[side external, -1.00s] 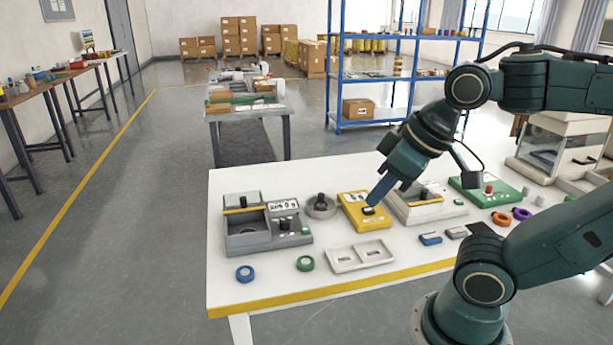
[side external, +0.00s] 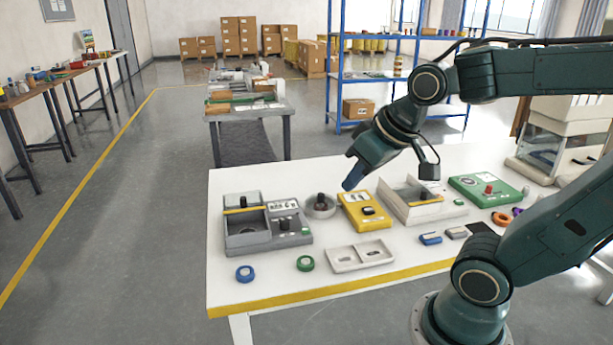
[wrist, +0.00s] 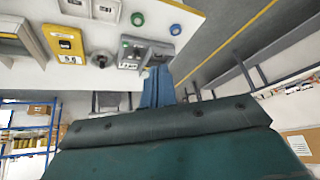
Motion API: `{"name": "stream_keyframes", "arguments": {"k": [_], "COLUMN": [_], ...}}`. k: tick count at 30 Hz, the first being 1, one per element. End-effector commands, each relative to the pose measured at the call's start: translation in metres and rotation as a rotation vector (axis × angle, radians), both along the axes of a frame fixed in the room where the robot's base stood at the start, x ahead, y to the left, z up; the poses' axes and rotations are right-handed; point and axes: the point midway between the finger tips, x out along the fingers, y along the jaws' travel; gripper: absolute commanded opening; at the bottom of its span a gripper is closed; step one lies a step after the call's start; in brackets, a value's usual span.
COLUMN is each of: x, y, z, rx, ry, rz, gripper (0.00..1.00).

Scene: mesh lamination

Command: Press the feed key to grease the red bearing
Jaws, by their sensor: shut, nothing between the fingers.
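My gripper (side external: 348,186) is shut and empty, its blue fingers pointing down just behind the yellow box's far left corner, apart from its key. The fingers also show in the wrist view (wrist: 158,86). The yellow box (side external: 352,218) carries a black key (side external: 368,211) and a white label, and also shows in the wrist view (wrist: 64,40). I cannot tell from its markings whether this is the feed key. An orange-red ring (side external: 501,219) lies at the right, partly beside my arm. No clearly red bearing can be made out.
A round grey dish with a black knob (side external: 321,205) and a grey machine (side external: 250,240) stand left of the yellow box. A white open box (side external: 425,211) and green box (side external: 470,185) stand right. A two-pocket white tray (side external: 345,262), green ring (side external: 305,263) and blue ring (side external: 245,274) lie in front.

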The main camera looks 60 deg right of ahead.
Motion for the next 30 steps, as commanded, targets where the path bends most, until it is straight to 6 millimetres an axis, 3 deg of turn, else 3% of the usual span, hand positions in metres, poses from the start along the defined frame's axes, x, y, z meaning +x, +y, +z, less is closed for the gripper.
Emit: {"name": "stream_keyframes", "arguments": {"k": [15, 30], "x": [0.075, 0.112], "y": [-0.079, -0.182], "z": [-0.027, -0.073], "rx": [0.086, 0.179], "ry": [-0.08, -0.187], "rz": [-0.303, -0.61], "gripper": [0.0, 0.0]}}
